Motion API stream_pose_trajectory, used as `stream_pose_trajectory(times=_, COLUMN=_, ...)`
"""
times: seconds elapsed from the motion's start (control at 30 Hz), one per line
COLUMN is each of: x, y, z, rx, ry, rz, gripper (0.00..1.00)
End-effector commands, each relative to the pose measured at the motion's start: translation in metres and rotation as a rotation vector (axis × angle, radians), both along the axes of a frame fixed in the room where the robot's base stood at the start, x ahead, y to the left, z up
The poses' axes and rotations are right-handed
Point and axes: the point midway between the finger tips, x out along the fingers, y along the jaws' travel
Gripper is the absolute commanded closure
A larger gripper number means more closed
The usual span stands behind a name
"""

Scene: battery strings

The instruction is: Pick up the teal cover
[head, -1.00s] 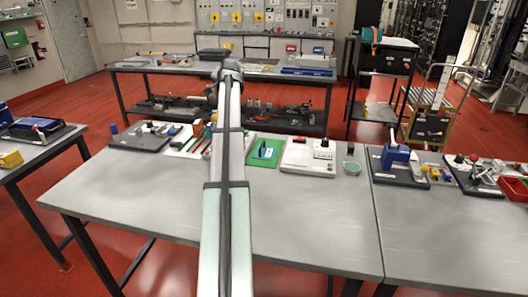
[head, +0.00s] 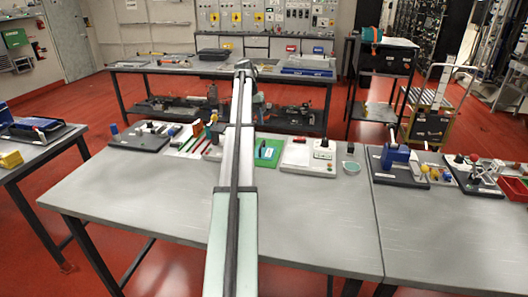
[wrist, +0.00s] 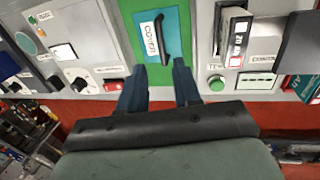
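The teal cover (wrist: 150,38) sits on a green panel (wrist: 184,40) at the top middle of the wrist view. It carries a white label reading COVER and a black bar handle (wrist: 160,34). In the head view the cover (head: 265,151) shows as a small teal patch on the green panel, just right of my arm. My gripper (wrist: 159,76) is open, with two dark blue fingers spread below the cover's near edge in the wrist view. Nothing is between the fingers. Whether they touch the panel, I cannot tell. In the head view my arm hides the gripper.
A white box (head: 308,157) with buttons stands right of the green panel. A board with red and green strips (head: 193,140) is to its left. A small teal cup (head: 351,167) stands further right. The front of the grey table (head: 310,225) is clear.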

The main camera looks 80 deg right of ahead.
Motion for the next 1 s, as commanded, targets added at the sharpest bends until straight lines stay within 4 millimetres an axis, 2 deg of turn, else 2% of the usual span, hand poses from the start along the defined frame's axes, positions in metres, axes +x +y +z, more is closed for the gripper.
stream_pose_trajectory(times=0.4, x=-0.012, y=0.001, z=-0.065, rx=-0.001, ry=-0.002, rz=0.0, gripper=0.67)
stream_pose_trajectory(times=0.73, x=-0.017, y=0.002, z=-0.084, rx=-0.002, ry=-0.002, rz=0.0, gripper=0.67)
stream_pose_trajectory(times=1.0, x=-0.024, y=0.005, z=-0.117, rx=-0.001, ry=-0.002, rz=-0.001, gripper=0.67)
